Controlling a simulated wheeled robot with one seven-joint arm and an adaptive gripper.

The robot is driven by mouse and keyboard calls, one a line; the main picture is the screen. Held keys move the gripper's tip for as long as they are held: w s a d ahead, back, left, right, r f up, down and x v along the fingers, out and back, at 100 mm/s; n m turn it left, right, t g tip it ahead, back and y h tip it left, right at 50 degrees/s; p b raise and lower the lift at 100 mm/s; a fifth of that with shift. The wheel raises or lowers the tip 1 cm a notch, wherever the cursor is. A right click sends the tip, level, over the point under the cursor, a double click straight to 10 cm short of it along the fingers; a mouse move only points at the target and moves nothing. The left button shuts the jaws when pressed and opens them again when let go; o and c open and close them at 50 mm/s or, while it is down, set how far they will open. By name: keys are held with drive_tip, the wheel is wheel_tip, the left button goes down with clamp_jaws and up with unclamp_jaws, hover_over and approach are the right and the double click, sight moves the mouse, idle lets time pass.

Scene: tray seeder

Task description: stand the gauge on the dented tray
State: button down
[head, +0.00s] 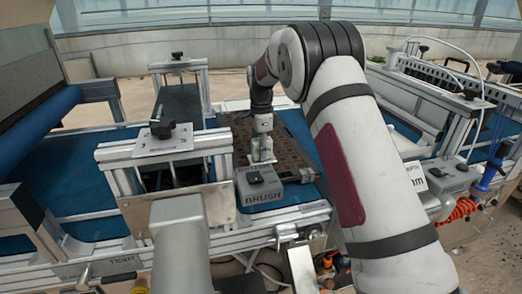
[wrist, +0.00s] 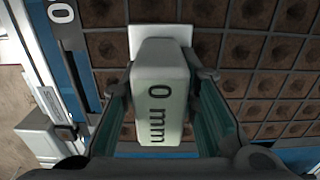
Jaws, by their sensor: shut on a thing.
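The gauge (wrist: 160,95) is a pale block marked "0 mm", with a white flat part at its far end in the wrist view. My gripper (wrist: 162,88) is shut on it, one finger along each side. In the head view my gripper (head: 262,138) points down and the pale gauge (head: 262,153) is over the tray. The tray (wrist: 255,48) has dark cells filled with brown soil; it also shows in the head view (head: 296,152). I cannot tell whether the gauge touches the tray. No dent is clearly visible; the gauge and gripper hide part of the tray.
A grey box marked "BRUSH" (head: 260,190) stands just in front of the tray. A metal frame with a black knob (head: 160,140) spans the blue belt (head: 65,180) on the left. Another machine unit (head: 430,90) with hoses stands to the right.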

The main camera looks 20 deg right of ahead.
drive_tip(key=shift+f, duration=0.1)
drive_tip(key=c, duration=1.2)
unclamp_jaws()
drive_tip(key=shift+c, duration=0.2)
wheel_tip(320, 180, up, 12)
drive_tip(key=shift+r, duration=0.2)
